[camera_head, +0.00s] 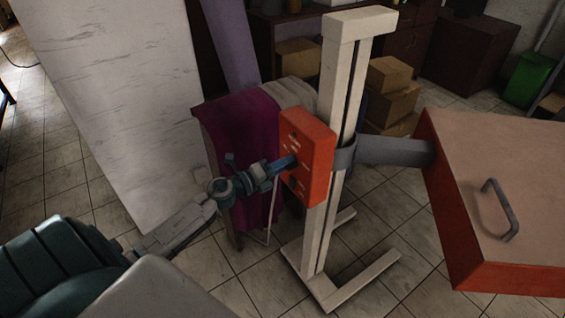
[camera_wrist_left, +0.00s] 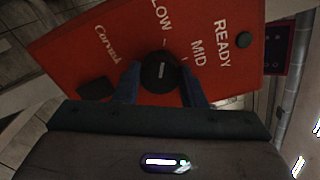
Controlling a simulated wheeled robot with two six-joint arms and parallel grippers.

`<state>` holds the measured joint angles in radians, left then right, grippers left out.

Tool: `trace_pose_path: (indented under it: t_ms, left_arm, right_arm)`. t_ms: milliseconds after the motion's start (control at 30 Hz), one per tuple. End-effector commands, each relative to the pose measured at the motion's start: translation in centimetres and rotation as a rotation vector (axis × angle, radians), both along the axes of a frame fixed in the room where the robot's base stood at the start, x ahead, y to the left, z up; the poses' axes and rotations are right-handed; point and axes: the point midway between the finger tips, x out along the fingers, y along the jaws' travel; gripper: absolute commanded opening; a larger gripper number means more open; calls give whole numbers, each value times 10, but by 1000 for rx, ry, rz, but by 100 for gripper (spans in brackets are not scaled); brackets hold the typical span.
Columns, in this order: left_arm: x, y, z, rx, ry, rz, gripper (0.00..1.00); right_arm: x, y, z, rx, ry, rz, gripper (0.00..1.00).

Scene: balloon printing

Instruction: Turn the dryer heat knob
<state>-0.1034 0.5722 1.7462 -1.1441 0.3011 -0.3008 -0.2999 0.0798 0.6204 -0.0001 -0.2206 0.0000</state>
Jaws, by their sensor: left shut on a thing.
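The dryer's control box (camera_head: 310,150) is orange-red and mounted on a pale upright stand. In the left wrist view its face (camera_wrist_left: 140,40) carries the words LOW, MID and READY. A round black knob (camera_wrist_left: 160,72) with a pale mark sits below the LOW and MID labels. My left gripper (camera_head: 291,163) reaches the front of the box. In the left wrist view its two blue fingers (camera_wrist_left: 160,84) are shut on the knob, one on each side. The dryer's flat orange head (camera_head: 500,200) has a grey handle on top. My right gripper is not in view.
The pale stand (camera_head: 322,230) rests on a forked base on the tiled floor. A large white panel (camera_head: 115,90) leans at the left. A table with magenta cloth (camera_head: 250,140) stands behind my left arm. Cardboard boxes (camera_head: 388,100) are stacked behind the stand.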

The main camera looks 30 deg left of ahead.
Motion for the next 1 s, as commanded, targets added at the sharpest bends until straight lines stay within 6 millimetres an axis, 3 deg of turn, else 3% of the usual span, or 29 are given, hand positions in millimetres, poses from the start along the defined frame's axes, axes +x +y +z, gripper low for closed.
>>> trace_pose_path:
  t_ms: [500, 533, 600, 1000]
  left_arm:
    - [0, 0, 0, -18, 7, 1, 14]
    - [0, 0, 0, -18, 7, 1, 43]
    - [0, 0, 0, -18, 7, 0, 57]
    - [1, 1, -1, -16, 7, -1, 59]
  right_arm:
    - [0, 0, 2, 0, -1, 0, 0]
    - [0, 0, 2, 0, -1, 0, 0]
    - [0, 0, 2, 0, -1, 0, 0]
    - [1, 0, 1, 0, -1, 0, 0]
